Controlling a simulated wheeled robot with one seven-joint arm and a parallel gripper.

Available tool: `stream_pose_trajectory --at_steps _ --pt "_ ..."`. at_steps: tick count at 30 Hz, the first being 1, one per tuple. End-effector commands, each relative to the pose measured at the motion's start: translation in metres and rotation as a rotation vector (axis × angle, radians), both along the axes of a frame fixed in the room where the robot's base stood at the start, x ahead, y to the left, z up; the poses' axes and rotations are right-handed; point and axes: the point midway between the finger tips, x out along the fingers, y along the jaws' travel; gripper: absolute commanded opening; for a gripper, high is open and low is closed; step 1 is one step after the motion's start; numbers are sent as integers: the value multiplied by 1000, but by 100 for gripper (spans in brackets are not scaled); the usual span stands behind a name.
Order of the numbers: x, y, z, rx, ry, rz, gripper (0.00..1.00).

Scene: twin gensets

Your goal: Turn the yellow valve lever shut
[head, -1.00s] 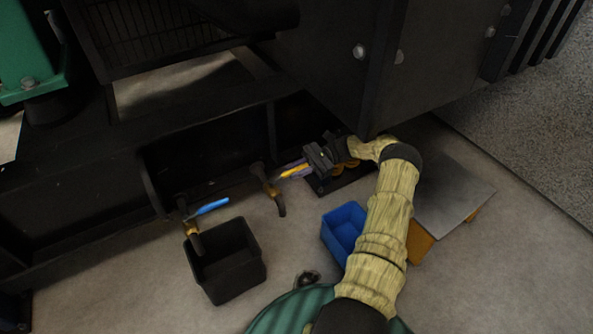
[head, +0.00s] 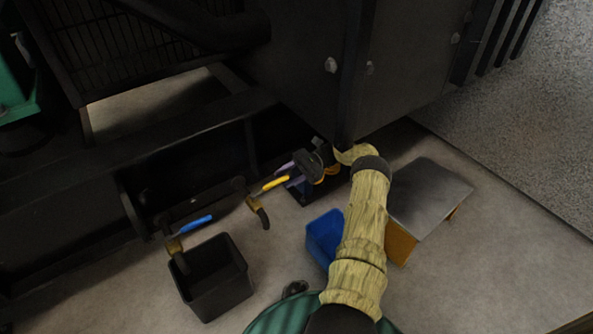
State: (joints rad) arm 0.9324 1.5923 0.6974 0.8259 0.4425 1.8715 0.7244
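The yellow valve lever (head: 275,184) is on a brass valve (head: 256,206) with a downturned spout, low in front of the dark genset frame. The lever points right and slightly up, toward my gripper. My gripper (head: 289,175) is at the lever's free end. Its two purplish fingers look apart, one on each side of the lever's tip, with a gap wider than the lever. Contact between the fingers and the lever is too small to tell.
A blue lever (head: 196,224) on a second brass valve (head: 175,247) is to the left, above a black bin (head: 236,290). A blue bin (head: 322,238) and a grey-topped orange stand (head: 430,190) are near my arm. The dark genset housing (head: 300,75) overhangs my gripper.

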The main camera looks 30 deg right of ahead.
Motion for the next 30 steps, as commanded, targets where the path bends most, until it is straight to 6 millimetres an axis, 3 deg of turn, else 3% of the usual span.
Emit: stream_pose_trajectory --at_steps 12,30 --pt "1 -34 -2 -2 -1 -2 38" --pt "1 -35 0 -2 0 -2 38"
